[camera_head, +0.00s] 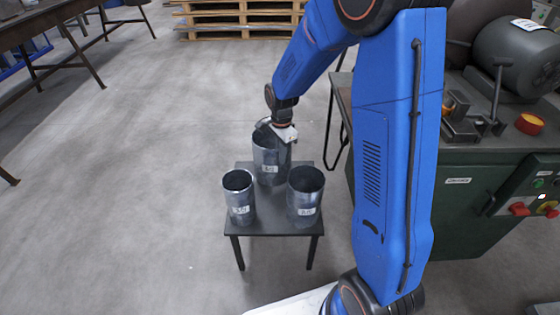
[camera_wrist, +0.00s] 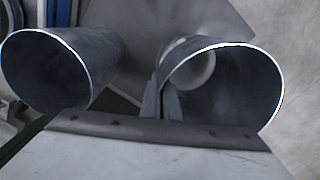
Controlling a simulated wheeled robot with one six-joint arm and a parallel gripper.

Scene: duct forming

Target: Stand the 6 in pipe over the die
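Three grey metal pipes stand upright on a small dark stool (camera_head: 250,226): a back pipe (camera_head: 270,172), a left pipe (camera_head: 239,199) and a right pipe (camera_head: 305,198). Each has a white label, too small to read surely, so I cannot confirm which is the 6 in pipe. My gripper (camera_head: 283,136) is at the back pipe's top rim. In the wrist view my gripper's fingers (camera_wrist: 163,98) are close together on either side of a pipe wall (camera_wrist: 240,92), apparently pinching it. Another open pipe (camera_wrist: 50,70) is at the left there. I cannot make out the die.
A green machine bench (camera_head: 470,205) stands right of the stool, with a grey motor-like drum (camera_head: 515,55), a small clamp-like fixture (camera_head: 470,115) and an orange ring-shaped object (camera_head: 530,123) on top. Pallets (camera_head: 240,18) lie at the back. The floor left of the stool is clear.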

